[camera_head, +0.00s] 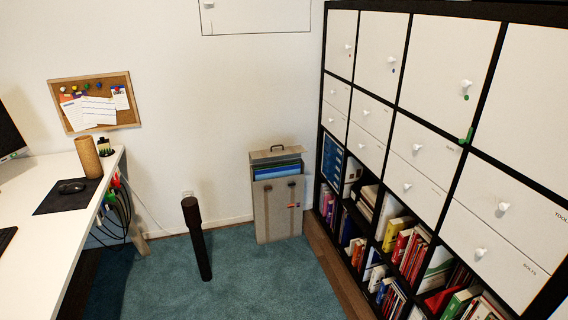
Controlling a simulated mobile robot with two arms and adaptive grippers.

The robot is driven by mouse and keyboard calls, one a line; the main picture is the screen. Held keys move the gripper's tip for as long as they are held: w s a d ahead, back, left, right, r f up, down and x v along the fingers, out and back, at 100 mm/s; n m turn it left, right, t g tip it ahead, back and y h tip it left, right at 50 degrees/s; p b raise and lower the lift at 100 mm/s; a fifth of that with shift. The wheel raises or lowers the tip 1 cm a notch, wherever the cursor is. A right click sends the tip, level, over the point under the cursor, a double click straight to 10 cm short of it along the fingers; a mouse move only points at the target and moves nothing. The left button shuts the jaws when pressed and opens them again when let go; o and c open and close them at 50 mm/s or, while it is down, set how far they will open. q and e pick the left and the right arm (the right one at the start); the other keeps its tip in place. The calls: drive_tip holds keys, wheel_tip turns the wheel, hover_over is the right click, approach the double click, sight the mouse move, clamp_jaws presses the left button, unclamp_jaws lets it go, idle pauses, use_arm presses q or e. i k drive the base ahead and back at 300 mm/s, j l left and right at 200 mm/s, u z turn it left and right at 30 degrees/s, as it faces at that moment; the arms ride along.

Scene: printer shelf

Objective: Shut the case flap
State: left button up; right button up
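A grey-beige case (279,212) stands upright on the floor against the far wall, just left of the shelf. Its flap (275,154), with a dark handle, is up at the back, against or close to the wall. Blue and green folders (278,171) show in the open top, in front of the flap. The case front has two dark latches near its upper edge and a small coloured label. Neither of my grippers is in view.
A tall black-and-white shelf (397,112) with drawers and books fills the right. A white desk (52,212) stands at left. Teal carpet (265,287) in front of the case is clear.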

sight(262, 155)
drive_tip(key=i+j, duration=0.1)
drive_tip(key=i, duration=1.35)
drive_tip(key=i+j, duration=0.1)
drive_tip(key=i, duration=1.4)
